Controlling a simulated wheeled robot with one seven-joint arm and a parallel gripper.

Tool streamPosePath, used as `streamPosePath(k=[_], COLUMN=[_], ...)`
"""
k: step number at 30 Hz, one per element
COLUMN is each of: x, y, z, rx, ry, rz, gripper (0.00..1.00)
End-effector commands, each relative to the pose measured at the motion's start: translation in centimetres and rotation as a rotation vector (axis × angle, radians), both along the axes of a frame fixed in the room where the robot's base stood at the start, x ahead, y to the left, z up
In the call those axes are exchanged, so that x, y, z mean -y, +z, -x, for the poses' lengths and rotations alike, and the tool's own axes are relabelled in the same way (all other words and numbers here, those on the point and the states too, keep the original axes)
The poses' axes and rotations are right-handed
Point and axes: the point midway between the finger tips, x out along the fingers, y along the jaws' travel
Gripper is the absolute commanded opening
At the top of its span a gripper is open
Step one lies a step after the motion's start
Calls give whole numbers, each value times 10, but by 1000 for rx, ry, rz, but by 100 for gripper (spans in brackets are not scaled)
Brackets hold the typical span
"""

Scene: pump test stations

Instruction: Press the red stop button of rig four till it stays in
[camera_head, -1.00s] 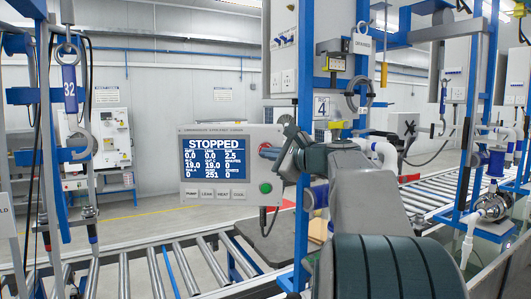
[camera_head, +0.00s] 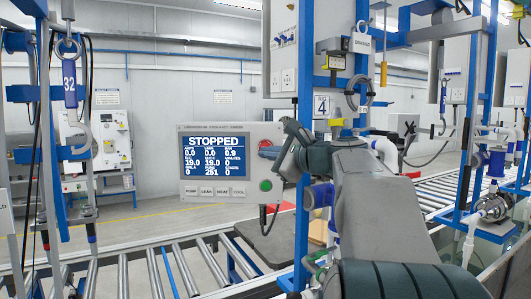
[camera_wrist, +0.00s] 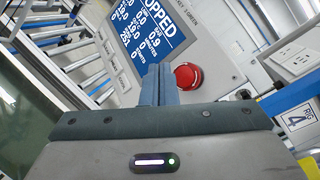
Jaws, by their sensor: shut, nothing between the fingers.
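The control panel (camera_head: 231,130) of rig four has a blue screen (camera_head: 216,155) reading STOPPED. The red stop button (camera_head: 265,144) is at its upper right, partly behind my gripper, with a green button (camera_head: 265,185) below. In the wrist view the red stop button (camera_wrist: 188,77) shows as a round red cap just right of my gripper's fingertips (camera_wrist: 160,72). My gripper (camera_head: 274,155) is shut and empty, in front of the panel's right side. I cannot tell whether the fingers touch the button or whether the cap sits pressed in.
The rig 4 tag (camera_head: 321,105) hangs on the blue frame right of the panel; it also shows in the wrist view (camera_wrist: 297,122). A roller conveyor (camera_head: 130,270) runs below.

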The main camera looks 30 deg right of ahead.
Motion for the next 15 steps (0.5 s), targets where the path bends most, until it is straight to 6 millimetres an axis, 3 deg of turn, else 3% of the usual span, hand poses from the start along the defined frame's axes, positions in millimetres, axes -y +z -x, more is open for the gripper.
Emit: streamPosePath(k=[6, 15], x=[-11, -14], y=[-1, 0], z=[19, 25], rx=[1, -1], ry=[1, 1], rz=[2, 0], gripper=[0, 0])
